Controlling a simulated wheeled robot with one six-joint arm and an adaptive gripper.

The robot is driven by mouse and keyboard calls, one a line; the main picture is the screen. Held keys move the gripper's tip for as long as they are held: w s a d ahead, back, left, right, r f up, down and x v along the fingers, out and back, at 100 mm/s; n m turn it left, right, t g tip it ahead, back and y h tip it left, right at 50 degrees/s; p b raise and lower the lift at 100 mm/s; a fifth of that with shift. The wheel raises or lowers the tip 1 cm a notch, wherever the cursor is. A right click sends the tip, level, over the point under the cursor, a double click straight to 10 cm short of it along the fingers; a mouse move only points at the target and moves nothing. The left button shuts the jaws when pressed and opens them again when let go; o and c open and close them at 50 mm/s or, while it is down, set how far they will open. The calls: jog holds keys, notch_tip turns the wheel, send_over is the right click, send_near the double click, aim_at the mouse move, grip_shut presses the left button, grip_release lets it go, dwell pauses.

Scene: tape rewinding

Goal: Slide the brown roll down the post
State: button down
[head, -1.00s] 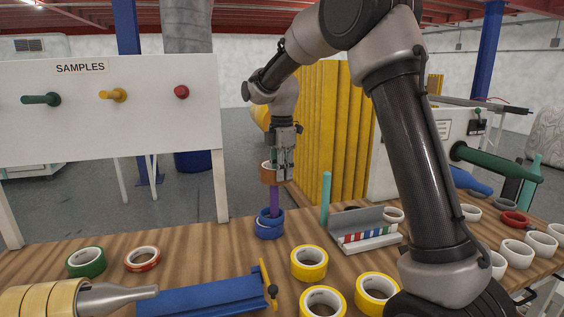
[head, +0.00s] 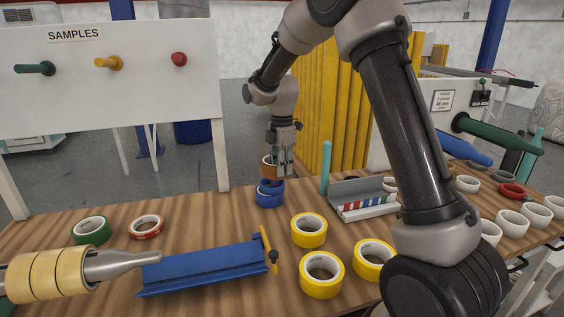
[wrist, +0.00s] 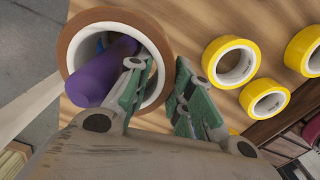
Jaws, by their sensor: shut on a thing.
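The brown roll (head: 268,170) is around the purple post, low down and just above the blue rolls (head: 269,197) at its base. In the wrist view the roll (wrist: 82,35) shows its brown outside and white core, with the purple post (wrist: 105,75) passing through the core. My gripper (head: 285,172) is shut on the roll's wall. In the wrist view my gripper (wrist: 158,90) has one finger inside the core beside the post and the other outside. Whether the brown roll touches the blue rolls is too small to tell.
Several yellow rolls (head: 309,230) lie to the right front. A blue tray-like holder (head: 205,268) lies in front. A teal post (head: 326,168) and a grey dispenser (head: 362,195) stand to the right. Green (head: 90,230) and red-striped (head: 146,227) rolls lie left.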

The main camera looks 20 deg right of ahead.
jog(key=c, duration=1.2)
grip_release()
notch_tip(320, 180, up, 12)
